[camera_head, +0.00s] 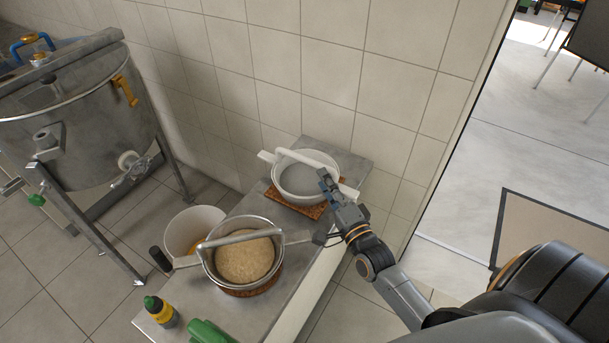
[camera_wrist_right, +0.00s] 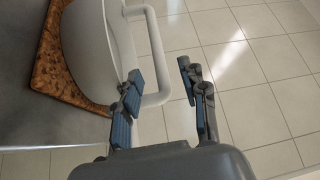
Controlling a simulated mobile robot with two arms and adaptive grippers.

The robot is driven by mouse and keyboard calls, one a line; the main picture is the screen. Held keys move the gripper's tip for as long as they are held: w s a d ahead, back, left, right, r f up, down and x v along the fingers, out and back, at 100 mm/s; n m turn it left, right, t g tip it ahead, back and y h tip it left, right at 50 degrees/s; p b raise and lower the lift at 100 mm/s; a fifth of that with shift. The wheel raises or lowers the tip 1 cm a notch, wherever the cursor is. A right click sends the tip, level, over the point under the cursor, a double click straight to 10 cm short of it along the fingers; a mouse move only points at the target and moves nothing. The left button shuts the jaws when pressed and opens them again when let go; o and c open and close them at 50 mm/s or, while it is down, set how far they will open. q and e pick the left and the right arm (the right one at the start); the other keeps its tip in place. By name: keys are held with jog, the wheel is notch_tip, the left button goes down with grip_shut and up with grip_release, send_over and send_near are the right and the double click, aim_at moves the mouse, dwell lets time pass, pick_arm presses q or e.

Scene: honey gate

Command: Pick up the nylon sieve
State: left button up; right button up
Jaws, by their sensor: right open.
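The nylon sieve (camera_head: 293,184) is a white round bowl with a pale mesh and a white bar handle across its top. It stands on a brown cork-like mat (camera_head: 298,207) at the far end of a grey bench. My right gripper (camera_head: 326,178) is open at the sieve's right side, close to the handle. In the right wrist view the sieve's white wall (camera_wrist_right: 90,50) is on the left, and the bent handle end shows between the spread fingers of my right gripper (camera_wrist_right: 160,75). I cannot tell whether they touch it. My left gripper is not in view.
A metal sieve (camera_head: 214,266) full of tan granular stuff stands nearer on the bench (camera_head: 186,321). A white bucket (camera_head: 186,216) is beside it. A yellow bottle (camera_head: 166,315) and a green object (camera_head: 210,332) are in front. A tiled wall (camera_head: 330,70) rises behind; a steel tank (camera_head: 85,125) stands left.

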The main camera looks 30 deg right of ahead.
aim_at(308, 161)
jog(key=w, duration=0.3)
jog(key=shift+w, duration=0.2)
jog(key=shift+w+r, duration=0.15)
jog(key=shift+w, duration=0.1)
jog(key=w, duration=0.4)
jog(key=shift+w+a+r+p, duration=0.1)
jog(key=shift+w+a+p, duration=0.05)
jog(key=shift+w+p, duration=0.15)
jog(key=shift+w, duration=0.1)
jog(key=shift+c, duration=1.1)
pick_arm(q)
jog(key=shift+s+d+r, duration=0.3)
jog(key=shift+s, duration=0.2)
pick_arm(e)
grip_shut()
jog(key=shift+r, duration=0.1)
